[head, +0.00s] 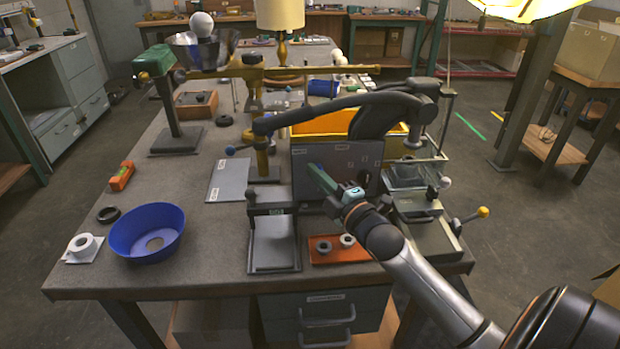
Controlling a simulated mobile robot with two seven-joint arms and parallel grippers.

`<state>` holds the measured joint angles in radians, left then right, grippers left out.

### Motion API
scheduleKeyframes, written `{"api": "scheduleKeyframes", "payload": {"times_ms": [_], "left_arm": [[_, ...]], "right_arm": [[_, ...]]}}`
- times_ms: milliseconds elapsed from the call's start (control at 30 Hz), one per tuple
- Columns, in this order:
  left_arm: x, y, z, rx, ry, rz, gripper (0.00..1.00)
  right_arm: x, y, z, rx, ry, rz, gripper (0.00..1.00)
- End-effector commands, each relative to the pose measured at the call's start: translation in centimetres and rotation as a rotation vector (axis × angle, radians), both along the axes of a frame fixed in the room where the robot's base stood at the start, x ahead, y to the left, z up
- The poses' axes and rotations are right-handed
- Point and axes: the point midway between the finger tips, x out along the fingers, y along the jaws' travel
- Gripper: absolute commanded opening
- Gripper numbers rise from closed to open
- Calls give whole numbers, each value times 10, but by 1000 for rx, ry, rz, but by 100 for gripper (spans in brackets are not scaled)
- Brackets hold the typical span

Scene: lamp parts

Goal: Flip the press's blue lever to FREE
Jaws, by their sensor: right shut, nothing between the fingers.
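A small blue ball-ended lever (231,150) sticks out to the left at the brass-coloured post (262,160), mid-table. A low black stand with a flat bed (273,245) is just in front of that post. I cannot tell for certain which of these belongs to the press, and no FREE marking is readable. My right gripper (314,170) reaches in from the lower right, with green fingers shut and empty. It is right of the blue knob and apart from it, in front of a dark grey panel (345,158). My left gripper is not in view.
A dark curved arm (350,104) spans above the panel. A blue bowl (147,232), an orange tray with rings (334,256) and a yellow-knobbed lever (482,212) are on the workbench (200,270). A green-headed stand (157,64) rises at back left. The left-centre bench is fairly clear.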

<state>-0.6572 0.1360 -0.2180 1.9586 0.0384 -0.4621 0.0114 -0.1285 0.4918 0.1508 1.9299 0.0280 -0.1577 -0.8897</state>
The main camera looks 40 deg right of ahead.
Motion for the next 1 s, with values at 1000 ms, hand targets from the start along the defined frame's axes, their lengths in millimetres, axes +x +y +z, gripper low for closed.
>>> {"api": "scheduleKeyframes", "payload": {"times_ms": [1000], "left_arm": [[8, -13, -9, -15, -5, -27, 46]], "right_arm": [[-21, -35, -2, 508, -310, -1, 0]]}}
